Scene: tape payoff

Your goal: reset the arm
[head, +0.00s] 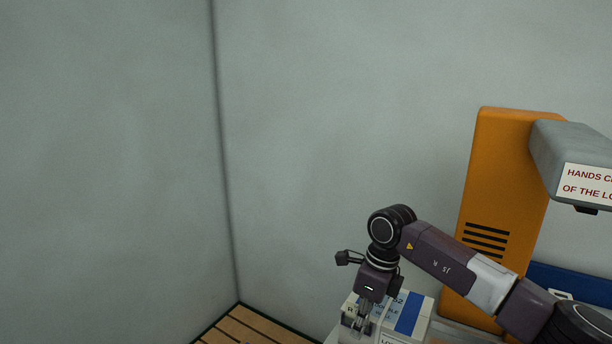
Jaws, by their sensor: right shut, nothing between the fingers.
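My right arm comes in from the lower right, and its wrist bends down. My right gripper (362,320) points downward near the bottom edge, shut and empty. It shows in front of a white box with a blue stripe (410,314), and I cannot tell whether it touches it. My left gripper is not in view.
An orange machine column (504,160) stands behind my right arm, with a grey overhanging head (575,150) bearing a partly cut-off warning label. A blue part (575,280) shows behind the arm. A slatted wooden surface (250,328) lies at the wall corner. The left is bare wall.

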